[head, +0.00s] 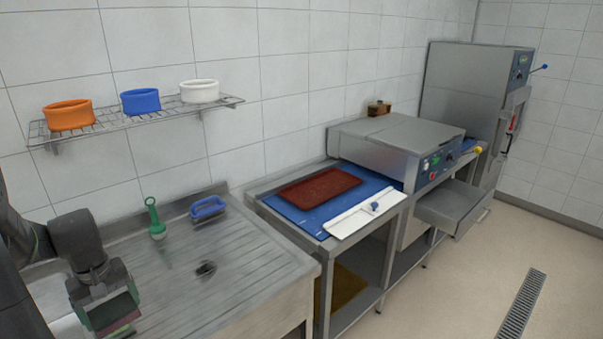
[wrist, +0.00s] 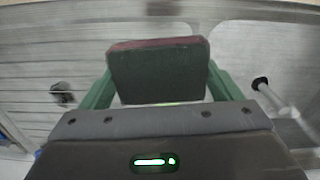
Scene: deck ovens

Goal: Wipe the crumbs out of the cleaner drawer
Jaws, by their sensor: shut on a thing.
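My gripper (head: 114,308) is at the lower left of the head view, over the left end of the steel sink counter. In the wrist view, its green fingers (wrist: 158,90) are shut on the two sides of a dark green pad with a maroon edge (wrist: 158,72). The cleaner (head: 395,140) is a grey steel machine with a sloping top on the bench at right. Its drawer (head: 455,208) is pulled out at the front, below the control panel, far from my gripper. The drawer's inside is too small to show crumbs.
A red-brown tray (head: 318,187) and a white scraper (head: 365,213) lie on the blue belt. Open floor (head: 440,290) lies in front of the drawer.

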